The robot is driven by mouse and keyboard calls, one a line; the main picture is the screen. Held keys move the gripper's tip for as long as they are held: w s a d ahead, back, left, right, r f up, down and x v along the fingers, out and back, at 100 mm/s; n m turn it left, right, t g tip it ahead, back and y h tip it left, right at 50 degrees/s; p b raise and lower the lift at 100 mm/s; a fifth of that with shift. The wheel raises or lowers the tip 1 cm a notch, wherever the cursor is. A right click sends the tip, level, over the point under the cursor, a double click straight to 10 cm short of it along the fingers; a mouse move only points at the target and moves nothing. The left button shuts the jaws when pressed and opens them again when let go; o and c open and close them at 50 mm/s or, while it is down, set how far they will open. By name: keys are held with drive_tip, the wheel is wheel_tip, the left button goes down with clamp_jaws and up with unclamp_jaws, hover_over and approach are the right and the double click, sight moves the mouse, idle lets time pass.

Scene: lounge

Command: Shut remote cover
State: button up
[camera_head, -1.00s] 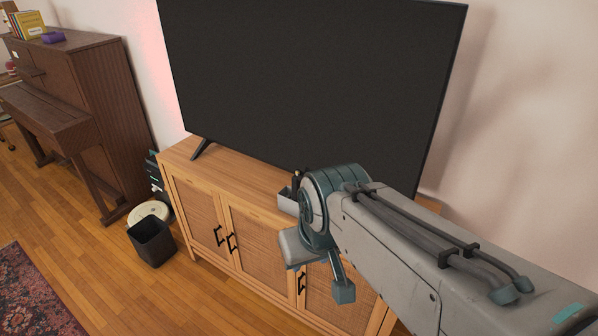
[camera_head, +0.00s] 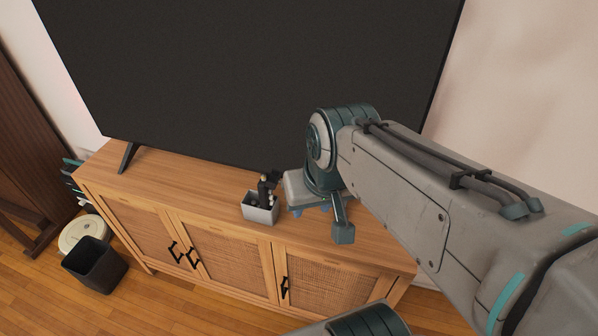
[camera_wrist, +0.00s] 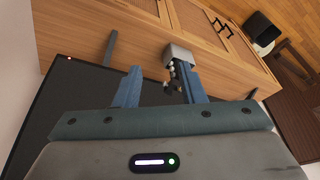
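I cannot make out a remote or its cover for certain. A small light grey box (camera_head: 261,212) stands on the wooden cabinet, with dark upright items (camera_head: 265,188) in it that are too small to identify. The box also shows in the wrist view (camera_wrist: 178,51), upside down, beyond the fingertips and towards the right finger. My gripper (camera_head: 311,211) is over the cabinet, just right of the box in the head view. In the wrist view its two blue fingers (camera_wrist: 158,70) are apart, with nothing held between them. My arm hides part of the cabinet top.
A large dark television (camera_head: 240,80) stands behind the box, close to my gripper. The wooden cabinet (camera_head: 190,187) has clear room on its top left of the box. A black bin (camera_head: 95,265) and a round pale device (camera_head: 84,234) are on the floor at left.

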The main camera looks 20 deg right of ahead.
wheel_tip(320, 180, down, 8)
drive_tip(key=w+m+y+b, duration=0.1)
drive_tip(key=m+y+b, duration=0.35)
drive_tip(key=b, duration=0.45)
drive_tip(key=m+t+y+b, duration=0.85)
drive_tip(key=m+b, duration=0.85)
drive_tip(key=b, duration=1.3)
approach(276, 180)
drive_tip(key=shift+m+g, duration=0.25)
drive_tip(key=x, duration=0.1)
drive_tip(key=b+x, duration=0.1)
drive_tip(key=x, duration=0.1)
drive_tip(key=b+x, duration=0.1)
drive_tip(key=x, duration=0.1)
drive_tip(key=shift+a+r, duration=0.2)
drive_tip(key=shift+r, duration=0.2)
drive_tip(key=shift+c, duration=0.4)
clamp_jaws()
